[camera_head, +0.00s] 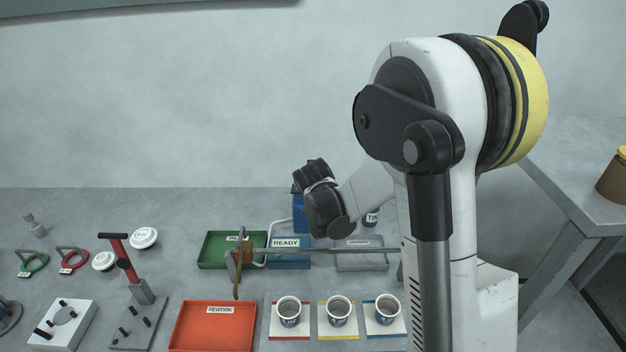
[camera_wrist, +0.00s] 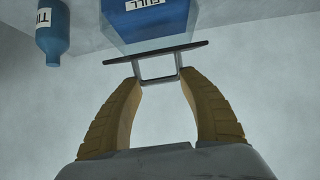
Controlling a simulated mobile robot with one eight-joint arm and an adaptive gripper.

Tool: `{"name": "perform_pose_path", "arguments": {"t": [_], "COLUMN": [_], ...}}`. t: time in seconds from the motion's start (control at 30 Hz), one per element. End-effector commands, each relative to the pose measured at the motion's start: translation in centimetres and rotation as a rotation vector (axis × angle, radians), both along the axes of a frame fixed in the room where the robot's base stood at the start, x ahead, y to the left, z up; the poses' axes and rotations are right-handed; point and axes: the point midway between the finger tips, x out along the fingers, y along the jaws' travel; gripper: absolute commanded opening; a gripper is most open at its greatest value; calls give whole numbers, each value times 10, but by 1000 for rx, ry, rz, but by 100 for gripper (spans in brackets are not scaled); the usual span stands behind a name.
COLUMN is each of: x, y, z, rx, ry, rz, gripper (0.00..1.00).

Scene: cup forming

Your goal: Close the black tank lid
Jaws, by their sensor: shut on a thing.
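In the wrist view, my gripper (camera_wrist: 160,78) is shut on the bracket-like handle (camera_wrist: 157,68) of a thin dark plate, which looks like the black tank lid (camera_wrist: 155,54). One tan finger is on each side of the handle. The lid is seen nearly edge-on and slightly tilted. Behind it is the blue tank (camera_wrist: 185,22) with a FULL label. I cannot tell whether the lid touches the tank. In the head view, a blue body (camera_head: 298,212), probably this tank, is mostly hidden behind my dark wrist. The fingers and lid cannot be made out there with certainty.
A green tray (camera_head: 208,252), a blue READY tray (camera_head: 290,263) and an orange REWORK tray (camera_head: 205,335) lie nearby. Three cups stand on coloured mats in front.

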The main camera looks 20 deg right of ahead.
Motion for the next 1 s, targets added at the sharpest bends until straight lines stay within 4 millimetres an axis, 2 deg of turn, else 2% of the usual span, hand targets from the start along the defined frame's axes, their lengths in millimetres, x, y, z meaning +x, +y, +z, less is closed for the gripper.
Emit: {"name": "perform_pose_path", "arguments": {"t": [0.03, 0.1, 0.13, 0.17, 0.23, 0.27, 0.37, 0.4, 0.43, 0.77, 0.87, 1.0], "x": [-3, -6, -7, -8, -7, -7, -6, -6, -6, -8, -14, -32], "y": [1, 2, 3, 3, 3, 3, 2, 2, 2, 3, 6, 13], "z": [-11, -13, -15, -15, -11, -11, -11, -11, -11, -9, -5, 9], "rx": [-15, -13, -13, -13, -12, -12, -12, -12, -12, -12, -12, -12], "ry": [-35, -31, -30, -29, -30, -30, -29, -28, -29, -29, -29, -28], "rz": [1, -1, -2, -2, -3, -3, -3, -2, -3, -1, -1, -1], "gripper": [8, 5, 0, 2, 24, 29, 55, 76, 85, 86, 86, 86]}}
